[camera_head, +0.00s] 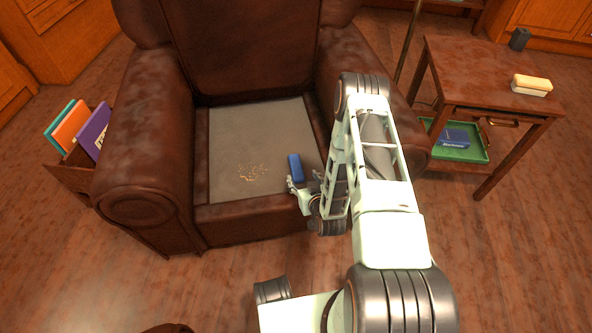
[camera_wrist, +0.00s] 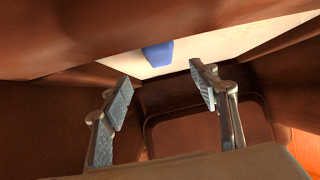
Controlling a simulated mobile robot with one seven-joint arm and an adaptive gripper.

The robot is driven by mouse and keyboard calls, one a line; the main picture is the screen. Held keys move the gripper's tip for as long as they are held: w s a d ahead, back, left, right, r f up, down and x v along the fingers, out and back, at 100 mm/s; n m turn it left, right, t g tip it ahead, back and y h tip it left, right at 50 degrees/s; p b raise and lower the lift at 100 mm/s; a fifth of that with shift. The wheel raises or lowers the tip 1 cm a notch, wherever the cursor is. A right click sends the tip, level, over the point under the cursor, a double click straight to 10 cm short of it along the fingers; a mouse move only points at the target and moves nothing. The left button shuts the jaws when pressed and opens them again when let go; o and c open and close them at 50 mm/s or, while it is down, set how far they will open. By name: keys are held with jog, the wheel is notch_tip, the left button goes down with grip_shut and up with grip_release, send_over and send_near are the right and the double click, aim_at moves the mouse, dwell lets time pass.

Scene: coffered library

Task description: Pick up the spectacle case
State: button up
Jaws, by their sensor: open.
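The spectacle case is most likely the small blue oblong (camera_head: 295,167) lying on the grey seat of the brown leather armchair, near the seat's front right. It also shows in the wrist view as a blue block (camera_wrist: 158,54) at the top, beyond the fingertips. My gripper (camera_head: 305,184) is at the seat's front edge, just on the near side of the case. In the wrist view my gripper (camera_wrist: 160,86) is open, its two fingers spread wide with nothing between them. The case is apart from the fingers in that view.
The armchair's arms (camera_head: 146,150) rise on both sides of the seat (camera_head: 235,135), which has crumbs on it. A side table (camera_head: 470,70) stands right, with a green tray (camera_head: 477,152) holding a blue item below. A book rack (camera_head: 75,178) stands left.

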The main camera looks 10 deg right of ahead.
aim_at(297, 167)
jog(key=b+x, duration=0.3)
jog(key=x, duration=0.5)
jog(key=shift+w+a, duration=0.1)
jog(key=shift+w, duration=0.2)
jog(key=shift+c, duration=0.6)
jog(key=c, duration=1.2)
